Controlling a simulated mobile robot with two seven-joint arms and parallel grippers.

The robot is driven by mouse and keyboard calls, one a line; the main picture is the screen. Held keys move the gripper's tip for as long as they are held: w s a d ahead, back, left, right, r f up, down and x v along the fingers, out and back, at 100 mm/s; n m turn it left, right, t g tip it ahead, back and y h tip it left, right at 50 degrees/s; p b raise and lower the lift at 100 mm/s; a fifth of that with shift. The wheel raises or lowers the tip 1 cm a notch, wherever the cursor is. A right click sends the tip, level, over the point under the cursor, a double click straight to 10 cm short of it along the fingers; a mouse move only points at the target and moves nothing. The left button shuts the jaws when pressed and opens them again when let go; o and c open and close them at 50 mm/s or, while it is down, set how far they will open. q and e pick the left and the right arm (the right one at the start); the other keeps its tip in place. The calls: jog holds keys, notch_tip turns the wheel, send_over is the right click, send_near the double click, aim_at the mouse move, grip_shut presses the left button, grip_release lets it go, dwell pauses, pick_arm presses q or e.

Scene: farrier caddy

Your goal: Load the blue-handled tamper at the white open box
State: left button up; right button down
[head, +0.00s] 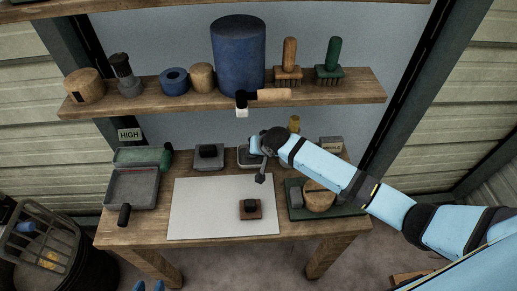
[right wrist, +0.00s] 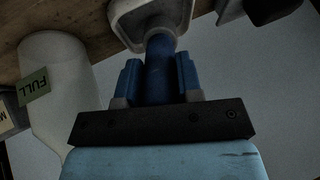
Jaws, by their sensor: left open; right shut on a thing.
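My right gripper (right wrist: 158,78) is shut on the blue handle of the tamper (right wrist: 160,52). In the right wrist view the handle reaches to the white open box (right wrist: 125,22); whether the tamper's head rests on its floor is hidden. In the head view the right gripper (head: 256,145) is at the back middle of the bench, over the white open box (head: 243,157), which it partly covers. My left gripper (head: 150,286) shows only as blue fingertips at the bottom edge, apart and empty, in front of the bench.
A pale grey mat (head: 205,210) covers the bench middle, with a brown block (head: 250,212) on it. A grey tray (head: 145,173) is left, a grey box (head: 205,164) behind the mat, a green caddy (head: 350,208) right. A white bottle (right wrist: 55,85) stands close to the right gripper. A loaded shelf (head: 200,103) is above.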

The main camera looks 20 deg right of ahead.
jog(key=shift+f, duration=0.35)
dwell(0.5)
dwell(0.7)
jog(key=shift+f+p, duration=0.15)
jog(key=shift+p, duration=0.15)
dwell(1.0)
